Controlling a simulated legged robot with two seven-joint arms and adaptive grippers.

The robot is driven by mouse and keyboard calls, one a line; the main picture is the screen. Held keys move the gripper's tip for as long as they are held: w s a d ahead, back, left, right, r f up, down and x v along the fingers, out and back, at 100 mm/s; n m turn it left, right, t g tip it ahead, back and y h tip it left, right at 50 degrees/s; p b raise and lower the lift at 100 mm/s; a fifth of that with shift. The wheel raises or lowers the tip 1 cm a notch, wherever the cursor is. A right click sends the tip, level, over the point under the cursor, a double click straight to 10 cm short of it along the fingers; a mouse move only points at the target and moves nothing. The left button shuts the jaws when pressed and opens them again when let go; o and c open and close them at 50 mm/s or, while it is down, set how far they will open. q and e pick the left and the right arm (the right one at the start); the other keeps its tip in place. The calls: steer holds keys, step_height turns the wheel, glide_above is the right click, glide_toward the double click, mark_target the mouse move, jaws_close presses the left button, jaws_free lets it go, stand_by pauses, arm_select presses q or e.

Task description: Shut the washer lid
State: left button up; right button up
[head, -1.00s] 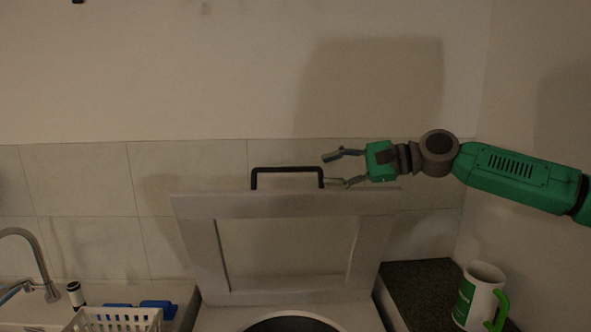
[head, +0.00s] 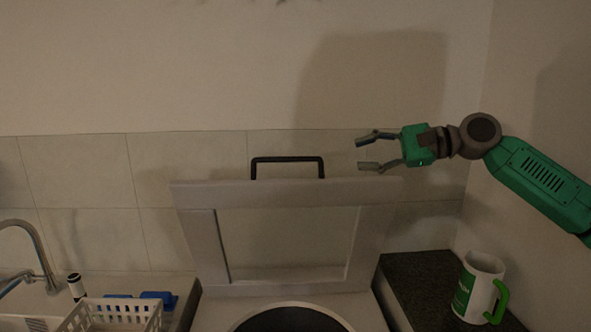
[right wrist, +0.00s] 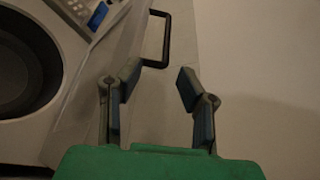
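The washer lid (head: 195,240) is a grey frame that stands raised behind the washer's round opening (head: 290,320). Its black handle (head: 287,159) is on the lid's top edge. My right gripper (head: 366,153) is open and empty, to the right of the handle and apart from it. In the right wrist view the open fingers (right wrist: 158,85) point toward the handle (right wrist: 157,50), which lies beyond the fingertips. The washer (right wrist: 75,75) with its dark opening shows at the left there. My left gripper is not in view.
A white mug with a green handle (head: 478,290) stands on the dark counter (head: 420,275) right of the washer. A white basket (head: 120,315), a faucet (head: 40,255) and blue items (head: 158,297) are at the left. The tiled wall (head: 90,170) is close behind the lid.

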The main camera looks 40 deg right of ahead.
steer(key=shift+s+d+r, duration=0.1)
steer(key=shift+s+d, duration=0.15)
stand_by(0.4)
steer(key=v, duration=1.2)
